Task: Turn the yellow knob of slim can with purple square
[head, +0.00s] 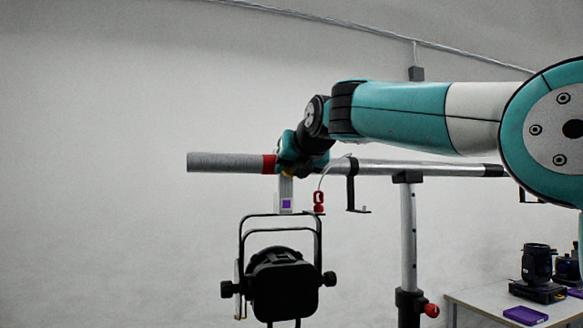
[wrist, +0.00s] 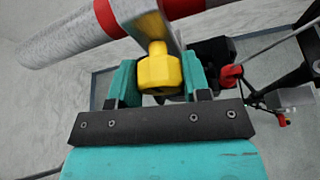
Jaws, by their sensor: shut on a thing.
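The slim can (head: 284,285) is black and hangs in its yoke below the horizontal bar in the head view. A clamp above it carries a purple square (head: 286,204). In the wrist view the yellow knob (wrist: 158,70) sits at the clamp, between the two teal fingers of my gripper (wrist: 158,82). The fingers are shut on the knob. In the head view my gripper (head: 290,168) is at the bar beside the red band, and it hides most of the knob.
The grey bar (head: 225,162) with a red band (head: 269,164) runs across to a stand (head: 408,240). A red safety clip (head: 319,200) and an empty hook (head: 352,190) hang right of the can. A table (head: 480,297) with black cans is at lower right.

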